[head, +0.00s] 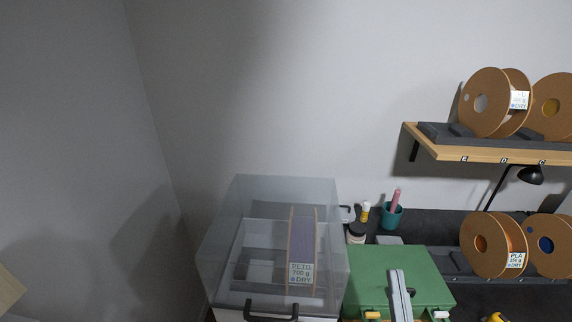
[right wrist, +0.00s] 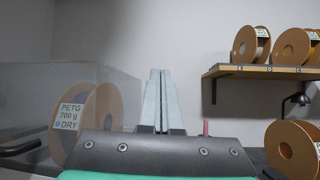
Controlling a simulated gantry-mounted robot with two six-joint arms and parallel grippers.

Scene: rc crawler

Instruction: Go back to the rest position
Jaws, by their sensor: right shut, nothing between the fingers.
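My right gripper (head: 400,275) shows at the bottom of the head view, in front of the green case. Its two pale grey fingers (right wrist: 161,75) stand together in the right wrist view, shut with nothing between them. My left gripper is in neither view. A clear box (head: 222,255) stands left of the right gripper, with a spool labelled PETG 700 g DRY (head: 302,235) inside. That spool also shows at the left in the right wrist view (right wrist: 103,110).
A green case (head: 435,272) lies below and behind the right gripper. A teal cup (head: 391,217) and small bottles stand behind it. Spools sit on a wall shelf (head: 500,153) and below it at right, near a black lamp (head: 531,175). The wall at upper left is bare.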

